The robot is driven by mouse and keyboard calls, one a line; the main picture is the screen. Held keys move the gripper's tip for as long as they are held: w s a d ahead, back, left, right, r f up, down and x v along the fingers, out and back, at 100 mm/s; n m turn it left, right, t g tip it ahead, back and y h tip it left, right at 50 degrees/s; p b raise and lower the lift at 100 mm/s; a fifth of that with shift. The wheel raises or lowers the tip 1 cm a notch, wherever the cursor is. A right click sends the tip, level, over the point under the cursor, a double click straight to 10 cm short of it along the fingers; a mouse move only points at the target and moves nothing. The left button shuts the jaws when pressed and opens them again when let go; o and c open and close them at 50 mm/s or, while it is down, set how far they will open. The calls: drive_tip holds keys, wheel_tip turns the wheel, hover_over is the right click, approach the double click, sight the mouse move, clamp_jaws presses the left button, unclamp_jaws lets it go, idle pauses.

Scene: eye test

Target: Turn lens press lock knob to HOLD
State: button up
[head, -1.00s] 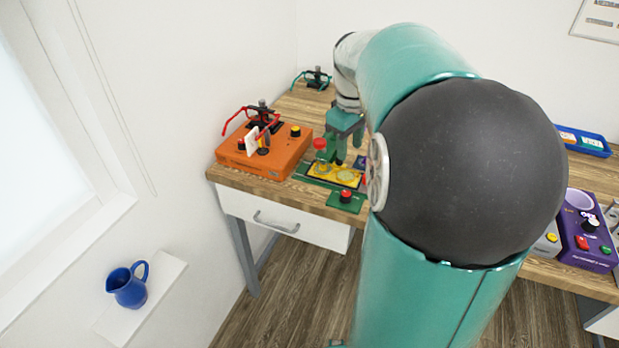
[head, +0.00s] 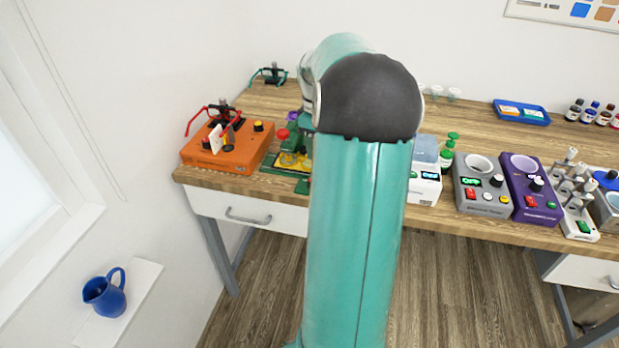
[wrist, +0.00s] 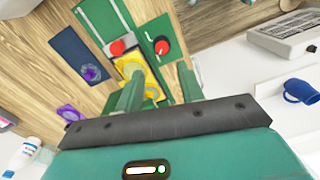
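A green press (head: 270,163) with a yellow plate (head: 288,160) and a red ball-topped part (head: 283,134) stands on the wooden bench, partly hidden by my arm. In the wrist view the yellow plate (wrist: 153,72) lies beyond my fingers, with a red round top (wrist: 117,48) at its left. A red knob (wrist: 162,46) on a dark base sits on a green plate (wrist: 153,30) to the right. I cannot read any HOLD mark. My gripper (wrist: 158,78) is open above the press, its two green fingers apart with nothing held between them; contact cannot be told.
An orange box (head: 215,158) with red-handled gear stands left of the press. A white device (head: 425,188), a grey device (head: 481,185) and a purple device (head: 532,190) stand to the right. A blue jug (head: 105,293) sits on a white wall shelf (head: 140,280).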

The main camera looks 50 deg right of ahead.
drive_tip(key=f, duration=1.1)
drive_tip(key=shift+a, duration=0.35)
drive_tip(key=c, duration=0.7)
